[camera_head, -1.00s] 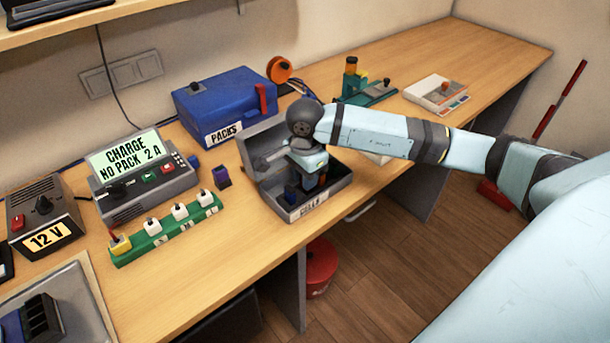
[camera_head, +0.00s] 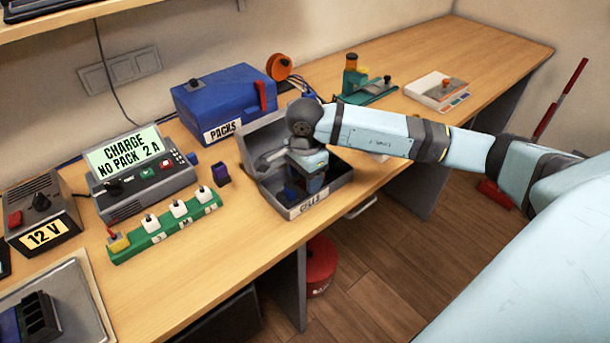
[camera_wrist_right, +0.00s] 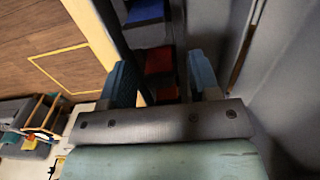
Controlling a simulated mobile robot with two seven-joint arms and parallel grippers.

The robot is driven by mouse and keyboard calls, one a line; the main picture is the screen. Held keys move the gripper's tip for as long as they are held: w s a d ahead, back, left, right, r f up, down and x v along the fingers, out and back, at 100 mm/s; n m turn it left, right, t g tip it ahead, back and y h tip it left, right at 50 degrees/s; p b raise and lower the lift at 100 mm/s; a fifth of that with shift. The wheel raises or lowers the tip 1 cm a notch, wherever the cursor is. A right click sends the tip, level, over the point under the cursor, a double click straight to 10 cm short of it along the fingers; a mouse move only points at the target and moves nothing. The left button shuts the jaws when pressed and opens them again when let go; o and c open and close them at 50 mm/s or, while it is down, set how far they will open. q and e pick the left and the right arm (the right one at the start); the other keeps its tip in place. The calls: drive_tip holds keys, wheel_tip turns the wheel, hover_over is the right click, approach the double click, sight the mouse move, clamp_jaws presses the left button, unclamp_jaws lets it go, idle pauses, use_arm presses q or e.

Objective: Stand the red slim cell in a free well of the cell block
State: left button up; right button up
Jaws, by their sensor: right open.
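My right gripper (camera_head: 306,190) is open and reaches down into the grey case labelled CELLS (camera_head: 341,184). In the right wrist view, its two blue fingers (camera_wrist_right: 160,82) stand on either side of a red cell (camera_wrist_right: 158,60) that lies in the case. The gap between fingers and cell is hard to judge. A blue cell (camera_wrist_right: 145,12) lies beyond the red one. In the head view the gripper hides most of the case's contents. A black block with open slots (camera_head: 37,317), possibly the cell block, sits at the lower left. My left gripper is not in view.
The case's raised lid (camera_head: 262,143) stands behind my gripper. A blue PACKS box (camera_head: 222,100) is behind it. A green strip with white plugs (camera_head: 165,227), a charger (camera_head: 148,185) and a 12 V supply (camera_head: 42,212) stand to the left. The table's front strip is clear.

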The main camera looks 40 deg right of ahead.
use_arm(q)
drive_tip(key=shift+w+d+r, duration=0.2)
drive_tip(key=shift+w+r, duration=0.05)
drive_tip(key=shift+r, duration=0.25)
use_arm(e)
wheel_tip(320, 180, up, 14)
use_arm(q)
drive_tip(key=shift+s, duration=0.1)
use_arm(e)
drive_tip(key=shift+s+f, duration=0.1)
drive_tip(key=shift+f, duration=0.05)
